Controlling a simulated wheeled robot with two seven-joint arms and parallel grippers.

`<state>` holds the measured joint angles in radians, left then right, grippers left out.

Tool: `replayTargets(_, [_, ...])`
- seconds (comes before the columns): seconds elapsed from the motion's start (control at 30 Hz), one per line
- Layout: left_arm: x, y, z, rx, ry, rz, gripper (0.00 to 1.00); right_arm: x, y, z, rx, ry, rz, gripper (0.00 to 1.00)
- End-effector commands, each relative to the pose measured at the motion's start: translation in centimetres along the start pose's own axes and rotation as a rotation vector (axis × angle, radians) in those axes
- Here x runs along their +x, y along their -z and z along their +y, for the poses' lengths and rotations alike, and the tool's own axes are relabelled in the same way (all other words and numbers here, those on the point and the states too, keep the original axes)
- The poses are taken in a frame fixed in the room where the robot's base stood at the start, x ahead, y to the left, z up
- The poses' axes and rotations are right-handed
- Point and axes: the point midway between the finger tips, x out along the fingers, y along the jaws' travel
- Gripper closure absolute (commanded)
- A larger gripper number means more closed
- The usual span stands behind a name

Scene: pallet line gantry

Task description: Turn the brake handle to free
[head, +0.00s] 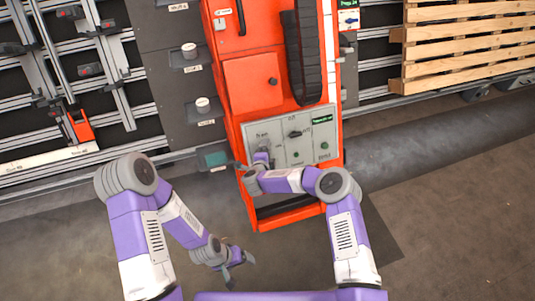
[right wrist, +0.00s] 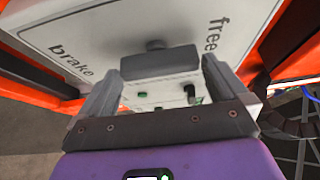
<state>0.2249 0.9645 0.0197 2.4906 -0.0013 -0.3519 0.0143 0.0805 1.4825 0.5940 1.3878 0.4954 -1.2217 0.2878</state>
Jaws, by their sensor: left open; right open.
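The brake handle (right wrist: 158,62) is a dark grey block on a round hub, seen close up in the right wrist view. It stands on a light grey panel face (right wrist: 100,30) printed "brake" at lower left and "free" at right. My right gripper (right wrist: 161,76) is open, with one finger on each side of the handle; I cannot tell whether either touches it. In the head view my right gripper (head: 258,163) is at the left part of the control panel (head: 308,151) and largely hides the handle. My left gripper (head: 237,262) is open and empty, low over the floor.
The orange machine (head: 258,110) carries the panel, with a black knob (head: 295,134) and green buttons right of my right gripper. A wooden pallet (head: 465,50) is at upper right. The floor (head: 440,200) at right is clear.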

Motion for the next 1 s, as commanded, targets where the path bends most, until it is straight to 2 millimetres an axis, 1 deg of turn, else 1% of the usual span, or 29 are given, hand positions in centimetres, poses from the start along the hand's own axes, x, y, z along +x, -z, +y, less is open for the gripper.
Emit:
replayTargets(0.3, [-1.5,-0.1,0.6,0.0,0.0,0.0,0.16,-4.7,0.0,-0.2,-0.004,0.0,-0.003,0.0])
replayTargets(0.4, [-1.8,-0.1,0.7,0.0,0.0,0.0,0.16,-6.0,-0.1,-0.2,-0.003,0.0,-0.003,0.0])
replayTargets(0.47, [-1.9,-0.1,0.7,0.0,0.0,0.0,0.16,-6.5,-0.1,-0.1,-0.003,0.0,-0.003,0.0])
replayTargets(0.6, [-1.9,-0.1,0.7,0.0,0.0,0.0,0.16,-7.0,-0.1,-0.1,-0.001,0.0,-0.002,0.0])
replayTargets(1.0, [-1.9,-0.1,0.7,0.0,0.0,0.0,0.16,-7.0,-0.1,0.0,-0.001,-0.001,-0.001,0.0])
